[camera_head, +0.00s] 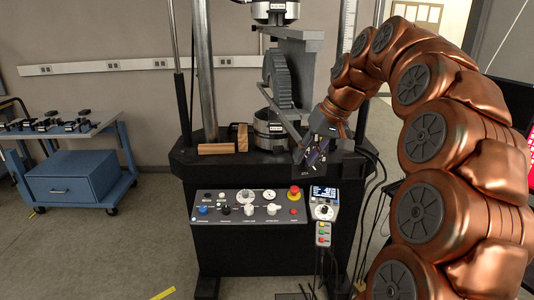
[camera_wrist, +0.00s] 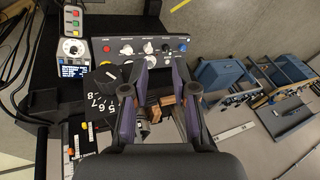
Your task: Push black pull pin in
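I cannot single out a black pull pin for certain. A small black knob (camera_head: 225,210) sits on the left part of the front control panel (camera_head: 262,214) in the head view. The panel also shows upside down in the wrist view (camera_wrist: 110,47). My gripper (camera_head: 309,160) is above and behind the panel's right end, beside the testing machine, and points downward. In the wrist view its two purple fingers (camera_wrist: 160,66) are apart with nothing held between them. A large black numbered dial (camera_wrist: 102,82) shows just left of the fingers.
A red stop button (camera_head: 294,192) and a display unit (camera_head: 323,203) stand at the panel's right. Wooden blocks (camera_head: 225,147) lie on the machine's bed.

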